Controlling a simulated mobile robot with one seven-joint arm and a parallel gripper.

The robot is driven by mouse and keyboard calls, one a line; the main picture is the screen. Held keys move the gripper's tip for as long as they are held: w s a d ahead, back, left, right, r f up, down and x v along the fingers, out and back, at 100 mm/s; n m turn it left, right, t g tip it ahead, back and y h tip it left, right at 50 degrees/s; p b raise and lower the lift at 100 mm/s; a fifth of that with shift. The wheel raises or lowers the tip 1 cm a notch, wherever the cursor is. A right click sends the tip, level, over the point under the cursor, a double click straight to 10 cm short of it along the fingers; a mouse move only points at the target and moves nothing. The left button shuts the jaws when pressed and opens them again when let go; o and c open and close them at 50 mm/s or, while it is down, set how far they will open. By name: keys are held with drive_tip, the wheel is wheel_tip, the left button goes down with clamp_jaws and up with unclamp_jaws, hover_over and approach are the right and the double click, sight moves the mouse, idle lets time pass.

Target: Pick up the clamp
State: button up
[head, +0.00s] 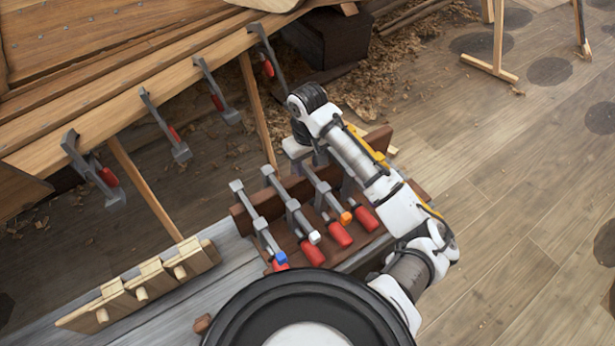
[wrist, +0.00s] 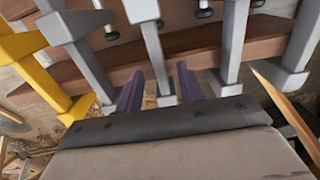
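Several grey bar clamps with red handles lie side by side in a brown wooden rack (head: 243,219) in the head view. Their ends differ: one clamp (head: 258,222) has a blue tip, one (head: 291,203) a white tip, one (head: 326,193) an orange tip. My gripper (wrist: 160,69) is over the rack's far side; its fingers are mostly hidden in the head view. In the wrist view its two purple fingers are apart, with the bar of a grey clamp (wrist: 156,56) between them. Contact cannot be told. A yellow clamp (wrist: 42,75) is at the left there.
More clamps (head: 165,125) hang along the hull's plank edge (head: 130,95) at the upper left. Wooden props (head: 145,188) stand below it. A wooden block rack (head: 140,285) lies on the grey bench left of the clamps. The floor at the right is open.

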drive_tip(key=shift+f, duration=0.5)
clamp_jaws()
drive_tip(key=shift+r, duration=0.1)
idle(1.0)
